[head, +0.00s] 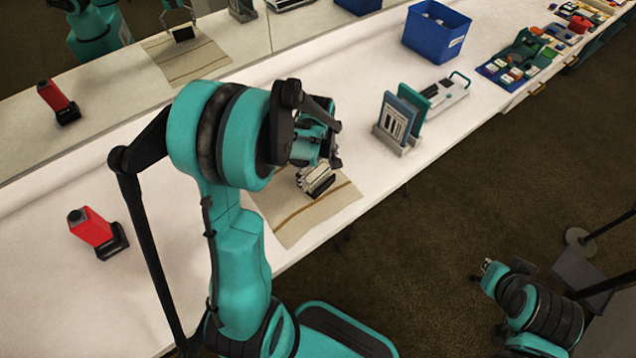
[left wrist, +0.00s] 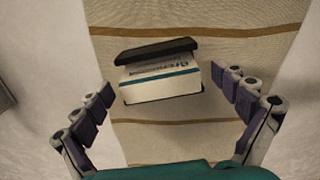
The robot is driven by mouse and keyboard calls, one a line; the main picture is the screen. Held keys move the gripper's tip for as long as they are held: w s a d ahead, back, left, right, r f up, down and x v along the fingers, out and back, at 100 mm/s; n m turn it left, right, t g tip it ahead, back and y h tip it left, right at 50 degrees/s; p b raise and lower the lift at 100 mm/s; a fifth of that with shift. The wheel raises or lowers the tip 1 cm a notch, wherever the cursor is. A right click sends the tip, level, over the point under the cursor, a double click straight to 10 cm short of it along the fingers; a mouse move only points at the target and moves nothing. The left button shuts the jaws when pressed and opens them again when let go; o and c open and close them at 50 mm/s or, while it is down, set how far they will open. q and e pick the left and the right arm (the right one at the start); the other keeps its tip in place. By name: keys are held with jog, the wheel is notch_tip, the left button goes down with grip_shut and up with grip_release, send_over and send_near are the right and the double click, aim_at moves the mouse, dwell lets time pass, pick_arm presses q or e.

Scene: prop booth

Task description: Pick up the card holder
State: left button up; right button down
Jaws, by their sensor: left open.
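The card holder (head: 316,181) sits on a beige striped mat (head: 290,226) on the white table. In the left wrist view it (left wrist: 165,84) shows a black top piece and a white block of cards with a teal stripe and print. My left gripper (head: 322,158) is above it, partly hiding it in the head view. In the left wrist view the open fingers (left wrist: 163,88) lie to the left and right of the card holder, with gaps on both sides. My right gripper (head: 488,267) hangs off the table over the floor; its finger state is too small to tell.
A grey stand with upright cards (head: 392,124) and a pale tray (head: 447,92) stand right of the mat. A blue bin (head: 436,30) and several coloured items (head: 530,55) lie further back. A red device (head: 92,228) stands left. A mirror (head: 225,40) lines the back.

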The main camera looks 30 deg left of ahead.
pick_arm(q)
jog(key=shift+f, duration=0.65)
jog(key=c, duration=1.4)
jog(key=shift+o, duration=0.3)
jog(key=shift+r, duration=0.15)
